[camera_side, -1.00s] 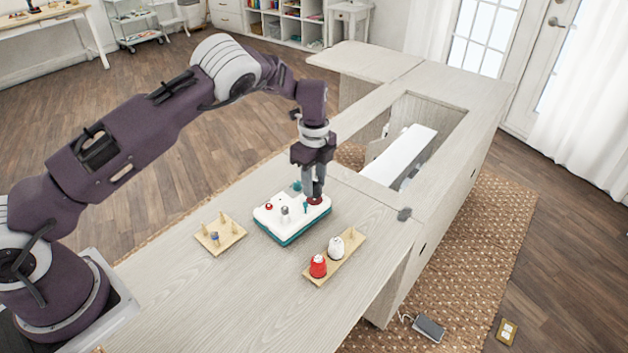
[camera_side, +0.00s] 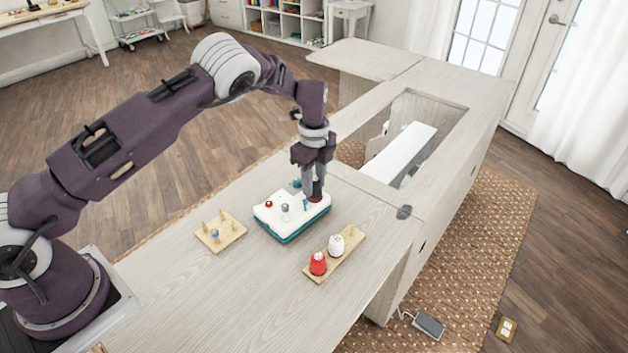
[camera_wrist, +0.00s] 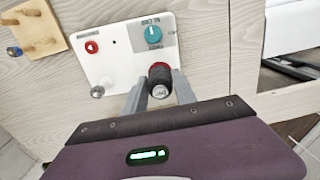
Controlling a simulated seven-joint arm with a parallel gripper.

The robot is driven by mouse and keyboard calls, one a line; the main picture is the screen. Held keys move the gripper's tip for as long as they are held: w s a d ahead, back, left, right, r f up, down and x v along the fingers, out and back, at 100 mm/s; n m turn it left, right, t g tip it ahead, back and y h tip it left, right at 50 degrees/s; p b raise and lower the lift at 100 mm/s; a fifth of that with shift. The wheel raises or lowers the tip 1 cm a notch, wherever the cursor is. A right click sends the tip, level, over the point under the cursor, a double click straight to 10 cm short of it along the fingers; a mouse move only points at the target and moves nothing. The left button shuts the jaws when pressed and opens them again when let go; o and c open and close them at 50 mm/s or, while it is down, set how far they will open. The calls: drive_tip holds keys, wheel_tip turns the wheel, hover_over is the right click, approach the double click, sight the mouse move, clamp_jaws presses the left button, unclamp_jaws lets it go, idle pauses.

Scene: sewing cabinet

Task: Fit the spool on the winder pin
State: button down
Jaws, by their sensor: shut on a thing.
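The winder (camera_side: 286,221) is a white-topped box on a teal base, standing on the pale wooden top. In the wrist view the winder (camera_wrist: 112,66) shows a red button, a teal knob and a silver post. My gripper (camera_side: 315,198) points down over its right end. In the wrist view my gripper (camera_wrist: 159,94) is shut on a dark spool (camera_wrist: 159,76) with a dark red rim and a pale end. The spool is at the winder's edge in that view. Its underside and any pin beneath are hidden, so I cannot tell whether it is seated.
A wooden rack (camera_side: 325,268) at right holds a red spool (camera_side: 318,263) and a white spool (camera_side: 336,245). A small peg board (camera_side: 229,239) with a blue piece stands left of the winder. The cabinet's open well (camera_side: 429,112) lies behind. The front of the top is clear.

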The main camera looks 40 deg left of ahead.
drive_tip(key=shift+f, duration=0.65)
idle(0.7)
drive_tip(key=c, duration=0.9)
unclamp_jaws()
wheel_tip(320, 180, up, 7)
drive_tip(key=shift+r, duration=0.1)
drive_tip(key=shift+r, duration=0.1)
